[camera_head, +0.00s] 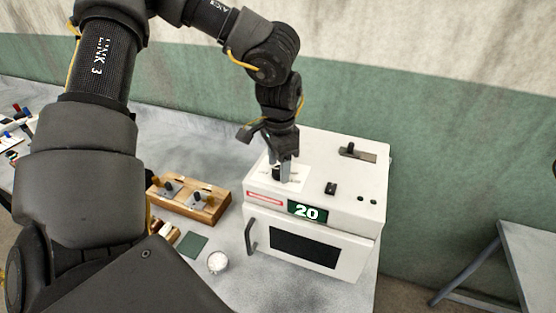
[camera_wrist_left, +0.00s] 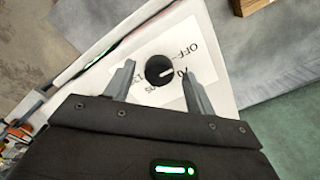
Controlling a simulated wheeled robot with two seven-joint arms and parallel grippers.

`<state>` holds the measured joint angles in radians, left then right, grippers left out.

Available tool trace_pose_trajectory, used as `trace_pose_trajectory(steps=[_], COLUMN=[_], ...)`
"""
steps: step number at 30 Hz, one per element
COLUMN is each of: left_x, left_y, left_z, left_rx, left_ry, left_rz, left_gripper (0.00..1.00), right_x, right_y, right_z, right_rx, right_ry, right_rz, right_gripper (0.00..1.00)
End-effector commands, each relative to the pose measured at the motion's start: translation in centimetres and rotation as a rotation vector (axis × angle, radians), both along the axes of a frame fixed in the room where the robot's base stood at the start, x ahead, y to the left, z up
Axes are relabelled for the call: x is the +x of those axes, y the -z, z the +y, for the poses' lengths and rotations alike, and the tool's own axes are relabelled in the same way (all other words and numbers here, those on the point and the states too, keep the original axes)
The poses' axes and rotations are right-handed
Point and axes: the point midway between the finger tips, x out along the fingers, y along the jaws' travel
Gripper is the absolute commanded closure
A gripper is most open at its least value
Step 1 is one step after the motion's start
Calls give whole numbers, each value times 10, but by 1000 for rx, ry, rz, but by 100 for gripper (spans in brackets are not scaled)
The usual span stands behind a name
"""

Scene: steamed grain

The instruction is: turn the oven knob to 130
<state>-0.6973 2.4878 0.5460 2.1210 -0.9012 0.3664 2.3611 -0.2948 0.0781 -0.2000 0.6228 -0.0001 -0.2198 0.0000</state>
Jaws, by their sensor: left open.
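The white oven (camera_head: 340,195) stands on the grey table with its door shut. Its green display (camera_head: 307,211) reads 20. The round black oven knob (camera_wrist_left: 159,70) sits on a white label on the oven's top, with a light pointer mark on it. My left gripper (camera_head: 283,172) points down over the knob. In the left wrist view the open fingers (camera_wrist_left: 160,82) stand on either side of the knob, with gaps showing; I cannot tell how far down they reach. In the head view the fingers partly hide the knob. My right gripper is not in view.
A black switch (camera_head: 331,188) and a slider (camera_head: 357,152) are also on the oven's top. A wooden tray (camera_head: 190,199), a green square (camera_head: 192,245) and a small white bowl (camera_head: 218,262) lie left of the oven. Another table (camera_head: 535,262) stands at right.

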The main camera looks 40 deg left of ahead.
Motion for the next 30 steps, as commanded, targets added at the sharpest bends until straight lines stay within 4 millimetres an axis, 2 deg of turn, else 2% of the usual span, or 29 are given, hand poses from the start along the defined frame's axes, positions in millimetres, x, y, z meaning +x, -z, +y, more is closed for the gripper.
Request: trace_pose_trajectory(steps=[11, 21, 26, 30], left_x=[-1, -1, -1, 0], left_y=[6, 6, 6, 9], left_z=[0, 0, 0, 0], left_rx=[0, -1, 0, 0], left_ry=[-1, -1, 7, 41], left_rz=[-1, 0, -1, -1], left_gripper=[46, 89, 89, 89], right_x=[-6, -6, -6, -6], right_y=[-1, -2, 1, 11], right_z=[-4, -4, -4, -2], right_rx=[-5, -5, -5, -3], right_ry=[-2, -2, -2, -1], right_rz=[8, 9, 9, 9], right_gripper=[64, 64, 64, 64])
